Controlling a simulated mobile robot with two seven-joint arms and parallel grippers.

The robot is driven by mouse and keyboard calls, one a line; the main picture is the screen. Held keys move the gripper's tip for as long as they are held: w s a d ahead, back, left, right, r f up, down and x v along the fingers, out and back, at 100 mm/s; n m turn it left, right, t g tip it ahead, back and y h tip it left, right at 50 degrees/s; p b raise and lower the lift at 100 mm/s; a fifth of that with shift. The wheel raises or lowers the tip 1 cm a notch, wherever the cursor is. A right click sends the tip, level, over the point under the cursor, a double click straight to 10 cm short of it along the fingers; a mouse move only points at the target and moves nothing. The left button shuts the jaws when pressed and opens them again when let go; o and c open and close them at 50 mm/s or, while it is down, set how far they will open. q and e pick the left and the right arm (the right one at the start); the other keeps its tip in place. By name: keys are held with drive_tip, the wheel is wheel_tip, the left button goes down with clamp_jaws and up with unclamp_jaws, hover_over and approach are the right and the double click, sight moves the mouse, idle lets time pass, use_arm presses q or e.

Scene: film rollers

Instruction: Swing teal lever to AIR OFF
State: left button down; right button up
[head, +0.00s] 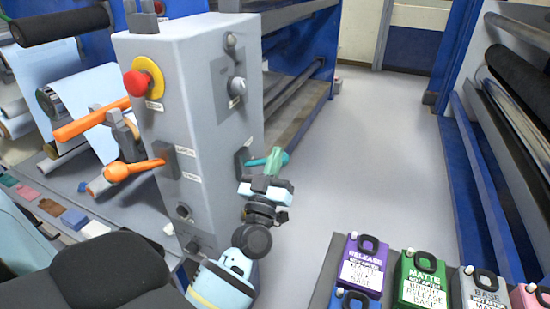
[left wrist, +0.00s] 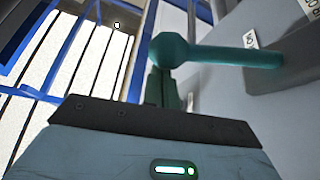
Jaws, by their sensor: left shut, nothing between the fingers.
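The teal lever (head: 262,161) sticks out from the right side of the grey control cabinet (head: 190,90), roughly level, with a rounded knob at its outer end. In the left wrist view the lever (left wrist: 225,56) runs from the knob at the middle to its mount on the right, beside partly seen white labels. My left gripper (head: 272,165) is at the knob end; its green fingers are shut with nothing between them. In the left wrist view the fingers (left wrist: 162,88) stand just below the knob; I cannot tell whether they touch it. My right gripper is not in view.
The cabinet also carries a red button (head: 136,83) and an orange lever (head: 133,170). Labelled containers, including a purple one (head: 363,266) and a green one (head: 420,279), stand at the lower right. A roller frame (head: 485,150) lines the right; the floor between is clear.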

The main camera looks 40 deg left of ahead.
use_arm(q)
drive_tip(key=shift+d+f+m+h, duration=0.25)
drive_tip(key=shift+f+m+h, duration=0.25)
drive_tip(key=shift+m+h, duration=0.15)
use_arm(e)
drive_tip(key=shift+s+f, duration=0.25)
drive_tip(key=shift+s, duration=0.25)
use_arm(q)
wheel_tip(320, 180, down, 10)
drive_tip(key=m+h+b, duration=0.1)
drive_tip(key=m+h, duration=0.9)
drive_tip(key=m, duration=0.5)
drive_tip(key=shift+w+d+f+m+b, duration=0.15)
drive_tip(key=shift+d+m+b, duration=0.2)
drive_tip(key=shift+d+b, duration=0.1)
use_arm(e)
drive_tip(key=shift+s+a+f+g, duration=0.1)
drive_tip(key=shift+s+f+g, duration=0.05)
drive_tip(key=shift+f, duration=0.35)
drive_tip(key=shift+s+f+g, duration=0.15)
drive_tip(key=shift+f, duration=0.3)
